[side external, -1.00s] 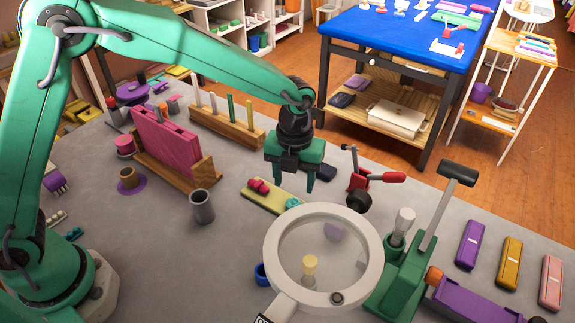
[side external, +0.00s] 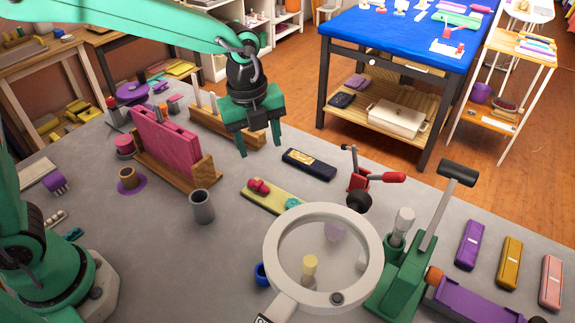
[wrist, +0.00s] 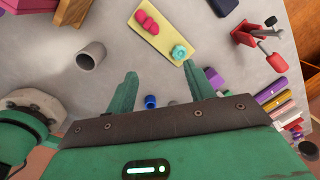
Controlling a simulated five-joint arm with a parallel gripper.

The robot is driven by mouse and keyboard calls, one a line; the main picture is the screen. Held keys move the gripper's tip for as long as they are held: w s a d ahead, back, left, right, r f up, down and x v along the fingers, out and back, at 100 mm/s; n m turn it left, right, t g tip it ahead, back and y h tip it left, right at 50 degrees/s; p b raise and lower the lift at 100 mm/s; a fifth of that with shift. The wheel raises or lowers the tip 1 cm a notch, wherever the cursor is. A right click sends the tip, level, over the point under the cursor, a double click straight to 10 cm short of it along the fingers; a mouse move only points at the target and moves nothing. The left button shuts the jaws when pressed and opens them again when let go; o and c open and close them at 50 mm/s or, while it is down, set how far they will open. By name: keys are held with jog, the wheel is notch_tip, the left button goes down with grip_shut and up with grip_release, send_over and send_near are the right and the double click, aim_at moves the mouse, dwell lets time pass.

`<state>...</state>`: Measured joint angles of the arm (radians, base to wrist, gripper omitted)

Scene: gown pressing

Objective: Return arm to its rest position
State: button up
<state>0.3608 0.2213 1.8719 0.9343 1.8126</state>
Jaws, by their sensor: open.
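My green gripper (side external: 260,143) hangs above the grey table, its two fingers apart with nothing between them. It is up and behind the yellow board (side external: 272,198), which carries pinkish-red pieces and a teal piece. In the wrist view my gripper (wrist: 166,88) is also open and empty, with the yellow board (wrist: 167,48) beyond the fingertips. My fingers touch nothing that I can see.
A pink rack (side external: 165,142) and a wooden peg holder (side external: 215,125) stand at the left and behind my gripper. A grey cup (side external: 202,206), a dark navy case (side external: 309,165), a red-handled clamp (side external: 360,178) and a magnifier (side external: 270,250) occupy the table.

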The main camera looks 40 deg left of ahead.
jog(key=s+a+r+n+t, duration=0.2)
jog(key=s+a+r+n, duration=0.2)
jog(key=s+a+n, duration=0.3)
jog(key=s+a+r+n+t, duration=0.2)
jog(key=s+a+n, duration=0.6)
jog(key=n, duration=1)
jog(key=shift+s+a+r+y, duration=0.25)
jog(key=shift+s+r, duration=0.65)
jog(key=shift+s, duration=0.75)
